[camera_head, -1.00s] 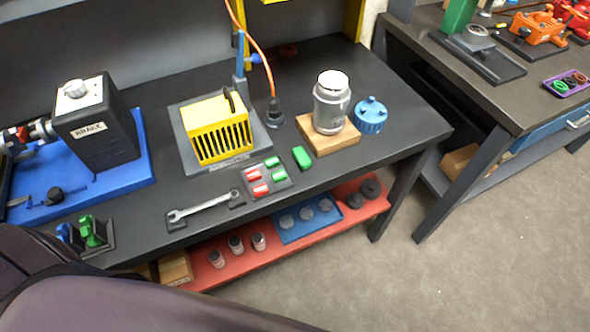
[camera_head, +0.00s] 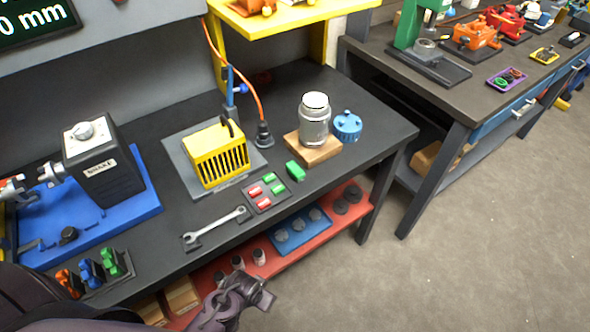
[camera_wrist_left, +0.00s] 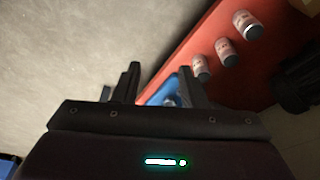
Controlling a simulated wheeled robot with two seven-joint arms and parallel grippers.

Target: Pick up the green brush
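A green block (camera_head: 295,171) lies on the black workbench (camera_head: 330,180), beside a small dark tray (camera_head: 266,205) with red and green pieces. A green clip-like piece (camera_head: 111,262) stands in a holder at the front left, beside blue and orange ones. I cannot tell for sure which green piece is the brush. My left gripper (camera_head: 258,288) is low in front of the bench, near the red lower shelf, well away from these pieces. In the left wrist view my left gripper (camera_wrist_left: 160,72) has its fingers apart with nothing between them. My right gripper is not in view.
A wrench (camera_head: 215,229), a yellow slotted box (camera_head: 217,155) and a silver canister (camera_head: 314,120) stand or lie on the bench. The red lower shelf (camera_head: 338,232) holds small jars and a blue tray (camera_head: 280,243). Floor to the right is clear.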

